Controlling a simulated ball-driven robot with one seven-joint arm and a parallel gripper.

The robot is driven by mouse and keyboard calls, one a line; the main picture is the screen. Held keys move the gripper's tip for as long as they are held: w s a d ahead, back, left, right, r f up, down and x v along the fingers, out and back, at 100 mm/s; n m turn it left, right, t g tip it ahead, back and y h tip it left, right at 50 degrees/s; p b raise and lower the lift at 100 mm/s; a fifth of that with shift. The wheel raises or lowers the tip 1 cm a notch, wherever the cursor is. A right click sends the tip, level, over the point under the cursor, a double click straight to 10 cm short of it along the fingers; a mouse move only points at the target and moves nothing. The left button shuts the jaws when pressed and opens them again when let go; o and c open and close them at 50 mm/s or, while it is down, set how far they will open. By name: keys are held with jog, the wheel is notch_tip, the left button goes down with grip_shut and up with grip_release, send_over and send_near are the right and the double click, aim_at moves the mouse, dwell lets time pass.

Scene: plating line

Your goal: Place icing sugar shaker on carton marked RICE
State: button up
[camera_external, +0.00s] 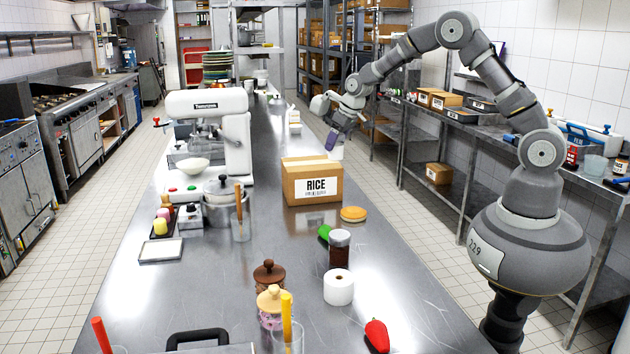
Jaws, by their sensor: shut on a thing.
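The carton marked RICE (311,187) is a brown box with a white label, standing closed on the steel table. My gripper (337,142) is behind and just right of the carton's top, pointing down. It is shut on a small whitish thing, seemingly the icing sugar shaker (337,154), which looks upright beside the carton's back right corner. Its lower part is partly hidden by the carton, and I cannot tell whether it touches the table. The carton's top is bare.
A white container (295,122) stands farther back.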

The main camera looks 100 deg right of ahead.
jog(key=shift+w+d+f+b, duration=0.35)
jog(key=shift+w+d+f, duration=1.4)
jog(key=shift+d+f, duration=0.15)
jog(key=shift+a, duration=0.1)
jog(key=shift+f, duration=0.2)
jog(key=o, duration=1.2)
jog(key=shift+c, duration=0.2)
